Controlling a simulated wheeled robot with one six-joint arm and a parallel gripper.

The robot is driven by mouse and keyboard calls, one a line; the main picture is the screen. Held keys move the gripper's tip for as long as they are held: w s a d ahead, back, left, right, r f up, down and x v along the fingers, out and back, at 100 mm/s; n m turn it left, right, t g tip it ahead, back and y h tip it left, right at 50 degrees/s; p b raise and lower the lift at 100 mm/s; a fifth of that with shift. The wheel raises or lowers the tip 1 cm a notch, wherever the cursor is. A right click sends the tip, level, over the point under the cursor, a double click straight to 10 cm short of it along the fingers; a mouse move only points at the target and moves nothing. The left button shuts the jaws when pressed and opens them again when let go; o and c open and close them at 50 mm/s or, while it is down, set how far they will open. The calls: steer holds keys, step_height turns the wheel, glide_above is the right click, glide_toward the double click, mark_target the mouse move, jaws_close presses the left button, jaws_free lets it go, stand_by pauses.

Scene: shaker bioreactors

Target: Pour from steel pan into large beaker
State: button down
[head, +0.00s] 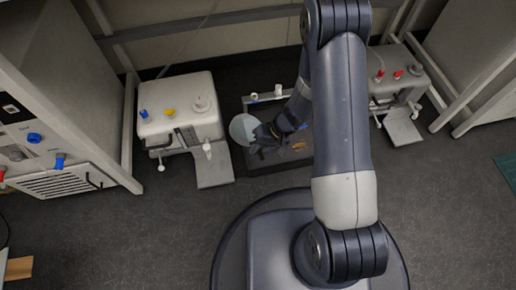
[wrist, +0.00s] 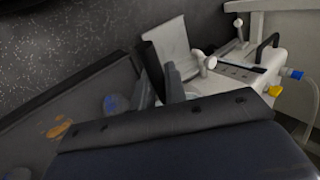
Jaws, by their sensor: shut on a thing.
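A pale round vessel (head: 242,129), which looks like the steel pan, is at the left edge of the dark tray in the head view. My gripper (head: 262,140) is shut on it from its right side. Its tilt and contents cannot be made out. In the wrist view the two fingers of my gripper (wrist: 160,85) show beyond the dark wrist edge, but the vessel is not clearly seen there. I cannot pick out the large beaker in either view.
A white shaker machine (head: 180,115) with a grey plate (head: 214,172) stands left; another (head: 398,80) stands right.

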steer(key=shift+w+d+f+y+b, duration=0.1)
steer(key=shift+d+f+y+b, duration=0.4)
steer(key=shift+b, duration=0.65)
steer(key=shift+a+r, duration=0.1)
steer(key=shift+r, duration=0.05)
steer(key=shift+d+f+g+y, duration=0.2)
steer(key=shift+g+y, duration=0.1)
steer(key=shift+y, duration=0.2)
steer(key=shift+d+f+y, duration=0.1)
steer(key=shift+d+y, duration=0.05)
steer(key=shift+y, duration=0.15)
steer(key=shift+w+d+f+y, duration=0.2)
steer(key=shift+d+y, duration=0.3)
steer(key=shift+y, duration=0.4)
steer(key=shift+d+g, duration=0.1)
steer(key=shift+g, duration=0.2)
steer(key=shift+w+d+f+y, duration=0.15)
steer(key=shift+d+y, duration=0.4)
steer(key=shift+y, duration=0.45)
steer(key=shift+d, duration=0.1)
